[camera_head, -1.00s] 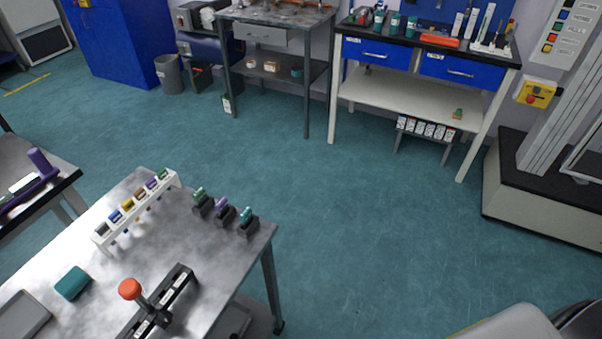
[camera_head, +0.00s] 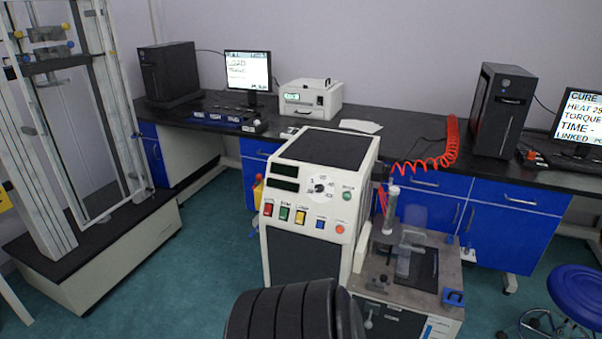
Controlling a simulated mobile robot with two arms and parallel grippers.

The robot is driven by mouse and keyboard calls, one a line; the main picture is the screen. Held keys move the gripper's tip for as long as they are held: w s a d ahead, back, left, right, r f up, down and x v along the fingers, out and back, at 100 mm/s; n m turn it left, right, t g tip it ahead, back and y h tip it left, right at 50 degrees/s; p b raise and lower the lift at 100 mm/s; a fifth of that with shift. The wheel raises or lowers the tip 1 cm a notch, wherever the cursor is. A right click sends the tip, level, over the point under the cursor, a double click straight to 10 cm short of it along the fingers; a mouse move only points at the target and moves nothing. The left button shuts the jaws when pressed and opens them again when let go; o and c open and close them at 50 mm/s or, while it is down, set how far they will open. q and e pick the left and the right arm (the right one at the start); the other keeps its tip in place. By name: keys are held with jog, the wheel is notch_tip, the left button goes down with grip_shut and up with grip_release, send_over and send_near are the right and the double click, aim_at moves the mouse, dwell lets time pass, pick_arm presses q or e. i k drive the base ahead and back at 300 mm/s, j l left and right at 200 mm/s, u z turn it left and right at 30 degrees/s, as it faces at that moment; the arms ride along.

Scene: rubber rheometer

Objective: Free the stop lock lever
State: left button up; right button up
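The rheometer (camera_head: 315,205) stands in the middle of the head view, a white cabinet with coloured buttons and a round dial on its sloped panel. Beside it on the right is its lower press section (camera_head: 400,285), with an upright clear cylinder and a metal top plate. A small pale lever (camera_head: 369,318) hangs on the press front, and a blue part (camera_head: 453,298) sits at its right front corner. I cannot tell which of these, if either, is the stop lock lever. Neither gripper is in view; a dark ribbed part of my arm covers the bottom middle.
A tall test frame (camera_head: 75,150) stands on a base at left. A bench (camera_head: 420,130) behind holds computers, monitors (camera_head: 248,71) and a white instrument (camera_head: 310,98). A red coiled hose (camera_head: 452,140) hangs behind the press. A blue stool (camera_head: 575,290) stands at right. Floor is clear at left.

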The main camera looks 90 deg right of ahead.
aim_at(367, 324)
jog(key=z, duration=3.35)
